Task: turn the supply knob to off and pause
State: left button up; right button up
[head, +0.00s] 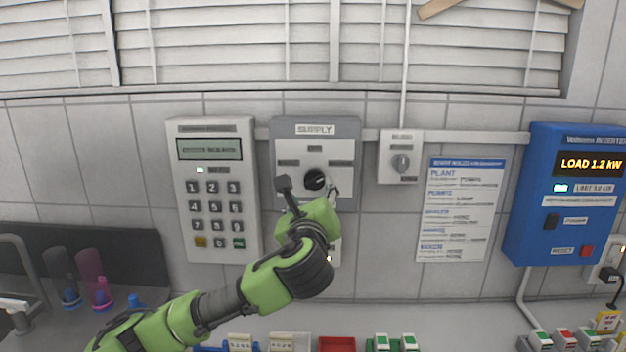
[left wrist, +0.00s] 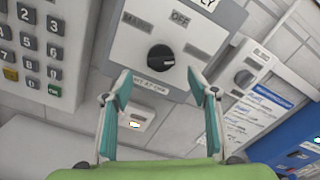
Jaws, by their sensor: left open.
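The supply panel (head: 345,131) is a grey box with a white face on the tiled wall. Its round black supply knob (head: 315,180) sits in the middle of the face and also shows in the left wrist view (left wrist: 161,58). A label reading OFF (left wrist: 181,19) is above the knob, with MAINS to the left and another label to the right. My left gripper (left wrist: 165,84) is open, its two teal fingers apart below and to either side of the knob, touching nothing visible. In the head view the gripper and wrist partly hide the panel's lower part. My right gripper is not in view.
A keypad unit (head: 217,215) hangs left of the panel. A smaller grey switch box (head: 401,140), a printed notice (head: 458,210) and a blue load display unit (head: 542,230) are to the right. Small coloured items line the counter below.

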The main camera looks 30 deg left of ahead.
aim_at(313, 182)
pick_arm(q)
jog(key=p+x, duration=0.1)
jog(key=x, duration=0.6)
jog(key=shift+w+p, duration=0.25)
jog(key=shift+p, duration=0.1)
jog(key=c, duration=1.1)
